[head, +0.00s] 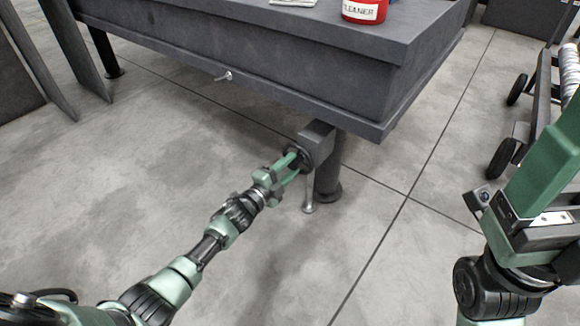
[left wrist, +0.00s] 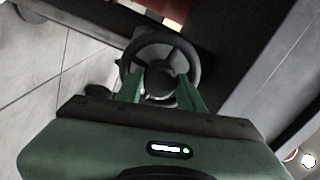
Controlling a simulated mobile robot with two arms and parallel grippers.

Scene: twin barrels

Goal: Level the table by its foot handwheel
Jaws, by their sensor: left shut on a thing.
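The dark grey table (head: 290,92) fills the top of the head view. Its near corner stands on a dark leg with a round foot (head: 328,192). A black handwheel (head: 305,156) sits on a grey box beside this leg. In the left wrist view the spoked handwheel (left wrist: 195,62) faces the camera. My left gripper (head: 295,160) reaches it from the lower left. Its green fingers (left wrist: 160,88) are shut on the wheel at its dark hub and partly hide it. My right arm shows at the right, but its fingertips are not visible.
A red cleaner can (head: 364,10) stands on the table top. A wheeled cart (head: 535,105) is at the right. The tiled floor between is clear.

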